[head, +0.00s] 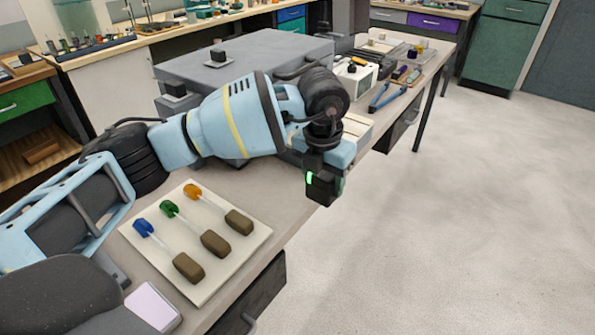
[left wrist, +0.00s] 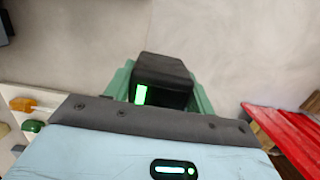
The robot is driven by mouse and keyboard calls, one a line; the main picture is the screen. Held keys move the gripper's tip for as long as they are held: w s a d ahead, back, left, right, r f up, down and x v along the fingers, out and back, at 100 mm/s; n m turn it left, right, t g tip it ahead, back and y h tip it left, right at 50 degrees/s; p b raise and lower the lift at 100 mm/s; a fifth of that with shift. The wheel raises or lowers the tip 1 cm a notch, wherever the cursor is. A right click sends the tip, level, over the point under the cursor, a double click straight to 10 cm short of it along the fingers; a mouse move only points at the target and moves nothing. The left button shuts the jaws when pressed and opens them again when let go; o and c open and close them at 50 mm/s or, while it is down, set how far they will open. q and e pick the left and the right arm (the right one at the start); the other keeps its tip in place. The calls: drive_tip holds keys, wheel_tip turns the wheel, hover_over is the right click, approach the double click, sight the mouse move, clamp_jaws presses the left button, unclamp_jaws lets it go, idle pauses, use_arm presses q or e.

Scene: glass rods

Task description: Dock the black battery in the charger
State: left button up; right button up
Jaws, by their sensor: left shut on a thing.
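The black battery (head: 325,189), a dark block with a lit green strip, is in my left gripper (head: 325,169), near the front edge of the workbench. In the left wrist view the battery (left wrist: 165,72) sits between the green fingers of my left gripper (left wrist: 162,88), which is shut on it. A white box (head: 355,76) with a dark top and a yellow bit stands further along the bench. I cannot tell whether it is the charger. My left forearm hides part of the bench. My right gripper is not in view.
A pale tray (head: 133,230) with three coloured, brown-ended rods lies at the near bench. A large grey unit (head: 250,58) stands behind my arm. A red object (left wrist: 287,130) shows in the left wrist view. Open floor lies right.

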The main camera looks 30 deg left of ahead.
use_arm(q)
drive_tip(key=d, duration=0.6)
drive_tip(key=shift+s+d+r, duration=0.15)
drive_tip(key=shift+s+r, duration=0.2)
drive_tip(key=shift+s, duration=0.05)
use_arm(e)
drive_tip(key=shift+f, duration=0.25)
